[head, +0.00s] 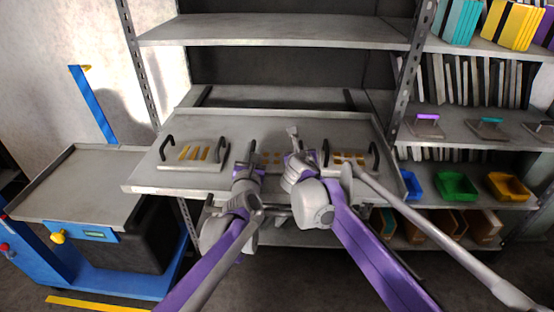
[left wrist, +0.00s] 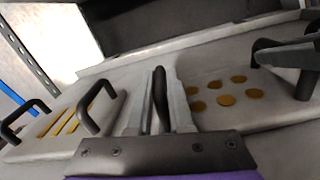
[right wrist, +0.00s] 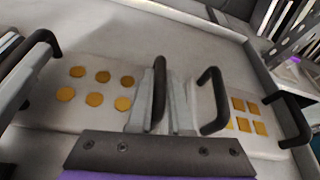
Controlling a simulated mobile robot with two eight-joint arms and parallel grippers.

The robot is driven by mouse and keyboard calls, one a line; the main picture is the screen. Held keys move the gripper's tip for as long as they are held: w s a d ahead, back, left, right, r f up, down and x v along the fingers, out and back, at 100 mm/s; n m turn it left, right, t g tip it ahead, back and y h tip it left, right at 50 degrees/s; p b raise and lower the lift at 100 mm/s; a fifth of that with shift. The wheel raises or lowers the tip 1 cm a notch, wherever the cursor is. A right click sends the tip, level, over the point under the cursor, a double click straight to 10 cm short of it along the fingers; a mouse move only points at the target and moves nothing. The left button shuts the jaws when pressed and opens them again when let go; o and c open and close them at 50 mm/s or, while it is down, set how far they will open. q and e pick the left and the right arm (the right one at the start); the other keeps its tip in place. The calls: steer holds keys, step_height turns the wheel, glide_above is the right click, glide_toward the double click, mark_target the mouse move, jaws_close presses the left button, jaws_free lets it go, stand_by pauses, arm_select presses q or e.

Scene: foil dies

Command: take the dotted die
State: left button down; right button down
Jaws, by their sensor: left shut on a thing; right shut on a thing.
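The dotted die (head: 270,158) is a grey plate with gold round dots and a black handle at each end. It lies in the middle of the grey shelf, between two other dies. My left gripper (head: 251,158) is shut on its left handle, seen between the fingers in the left wrist view (left wrist: 160,98). My right gripper (head: 295,145) is shut on its right handle, seen in the right wrist view (right wrist: 160,92). The dots show beside the fingers in the left wrist view (left wrist: 225,98) and the right wrist view (right wrist: 95,98). My arms hide parts of the plate in the head view.
A striped die (head: 193,167) lies close on the left and a die with gold squares (head: 341,157) close on the right. A cart with a bare grey top (head: 75,190) stands left of the shelf (head: 140,180). Another shelf board (head: 270,33) is above.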

arm_select(q)
steer(key=shift+r, duration=0.15)
arm_select(e)
steer(key=shift+r, duration=0.2)
stand_by(0.3)
